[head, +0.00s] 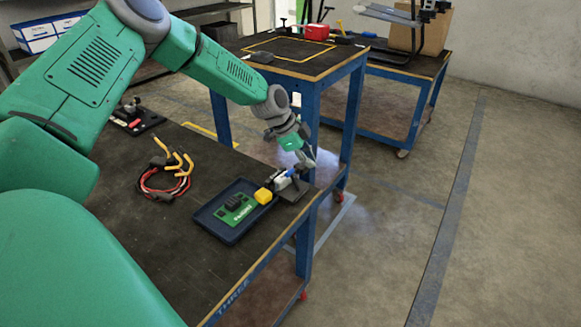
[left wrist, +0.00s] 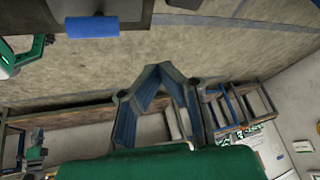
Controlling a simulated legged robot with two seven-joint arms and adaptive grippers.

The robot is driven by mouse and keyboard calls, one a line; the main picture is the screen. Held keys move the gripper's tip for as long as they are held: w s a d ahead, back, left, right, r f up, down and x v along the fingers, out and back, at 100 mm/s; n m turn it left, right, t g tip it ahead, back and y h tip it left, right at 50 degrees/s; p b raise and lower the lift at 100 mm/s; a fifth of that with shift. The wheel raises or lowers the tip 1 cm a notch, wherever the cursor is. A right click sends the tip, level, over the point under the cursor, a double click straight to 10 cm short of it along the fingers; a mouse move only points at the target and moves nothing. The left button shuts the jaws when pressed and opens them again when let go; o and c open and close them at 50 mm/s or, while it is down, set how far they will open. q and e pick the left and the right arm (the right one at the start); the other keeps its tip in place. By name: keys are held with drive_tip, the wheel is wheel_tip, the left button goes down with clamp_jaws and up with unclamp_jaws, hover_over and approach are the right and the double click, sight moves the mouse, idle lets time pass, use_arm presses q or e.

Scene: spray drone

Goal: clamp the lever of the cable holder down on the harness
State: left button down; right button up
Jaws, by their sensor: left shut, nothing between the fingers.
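The cable holder (head: 285,181) is a small dark fixture with blue and light parts at the table's right corner. My left gripper (head: 310,160) is shut and empty, just above and beyond it in the head view. Whether it touches the lever cannot be told. In the left wrist view, my left gripper (left wrist: 160,70) has its fingertips together, and a blue cylinder (left wrist: 92,26), perhaps the lever's grip, is apart from them at the upper left. The harness (head: 167,184), with red and black wires and yellow ends, lies loosely coiled on the table. My right gripper is not identifiable.
A black fixture (head: 135,117) stands farther back. Another blue-legged table (head: 290,62) stands behind. The floor at right is clear.

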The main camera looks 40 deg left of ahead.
use_arm(q)
drive_tip(key=d+f+n+t+y+p, duration=0.1)
drive_tip(key=d+f+n+t+y, duration=0.15)
drive_tip(key=d+f, duration=0.25)
drive_tip(key=n+t+y+p, duration=0.2)
drive_tip(key=n+t+y, duration=0.1)
drive_tip(key=t+y, duration=0.25)
approach(294, 181)
drive_tip(key=w+d+f, duration=0.3)
drive_tip(key=w+d, duration=0.1)
drive_tip(key=d, duration=0.1)
drive_tip(key=s+a+r+t+y, duration=0.1)
drive_tip(key=s+r+t, duration=0.2)
drive_tip(key=s+r, duration=0.25)
drive_tip(key=shift+n, duration=0.25)
drive_tip(key=x, duration=0.3)
drive_tip(key=a+x, duration=0.1)
drive_tip(key=x, duration=0.3)
drive_tip(key=a+x, duration=0.1)
drive_tip(key=x, duration=0.2)
drive_tip(key=shift+s+a+f+b, duration=0.1)
drive_tip(key=shift+a+f+b, duration=0.15)
drive_tip(key=shift+f+b, duration=0.15)
drive_tip(key=shift+a+f, duration=0.4)
drive_tip(key=shift+a, duration=0.1)
